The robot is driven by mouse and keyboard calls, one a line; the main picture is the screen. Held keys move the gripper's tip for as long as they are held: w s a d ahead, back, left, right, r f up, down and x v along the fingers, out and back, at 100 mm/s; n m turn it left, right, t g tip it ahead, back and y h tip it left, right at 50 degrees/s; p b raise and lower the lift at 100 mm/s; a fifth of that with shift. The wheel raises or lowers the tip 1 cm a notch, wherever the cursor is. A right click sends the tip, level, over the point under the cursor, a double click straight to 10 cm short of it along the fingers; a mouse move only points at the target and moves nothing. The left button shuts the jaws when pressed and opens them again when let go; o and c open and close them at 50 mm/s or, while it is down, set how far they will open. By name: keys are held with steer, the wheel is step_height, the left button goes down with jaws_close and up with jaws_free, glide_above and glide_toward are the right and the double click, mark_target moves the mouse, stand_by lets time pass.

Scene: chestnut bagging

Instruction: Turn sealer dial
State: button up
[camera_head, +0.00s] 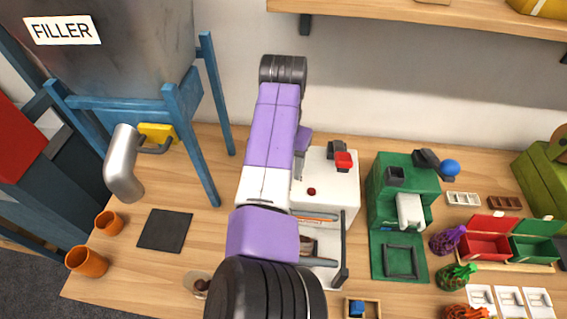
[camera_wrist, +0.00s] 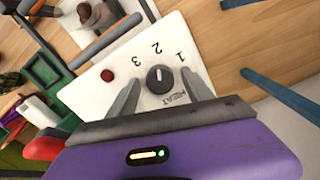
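The sealer (camera_head: 325,192) is a white box on the bench, partly hidden behind my purple arm in the head view. In the wrist view its white top (camera_wrist: 113,73) carries a round dark dial (camera_wrist: 160,79) with a pale pointer line, marked HEAT and 1, 2, 3. The pointer line lies roughly toward the 2. My gripper (camera_wrist: 162,87) is open, with one grey finger on each side of the dial. A gap shows between each finger and the dial. The gripper is hidden in the head view.
A dark red button (camera_wrist: 107,75) and a red-topped lever (camera_head: 343,160) are on the sealer. A green machine (camera_head: 384,190) stands to its right. The filler (camera_head: 120,60) on blue legs stands left. A dark mat (camera_head: 165,230) and orange cups (camera_head: 87,262) lie below it.

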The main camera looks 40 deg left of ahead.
steer(key=shift+r, duration=0.15)
steer(key=shift+r+b, duration=0.65)
steer(key=shift+r, duration=3.15)
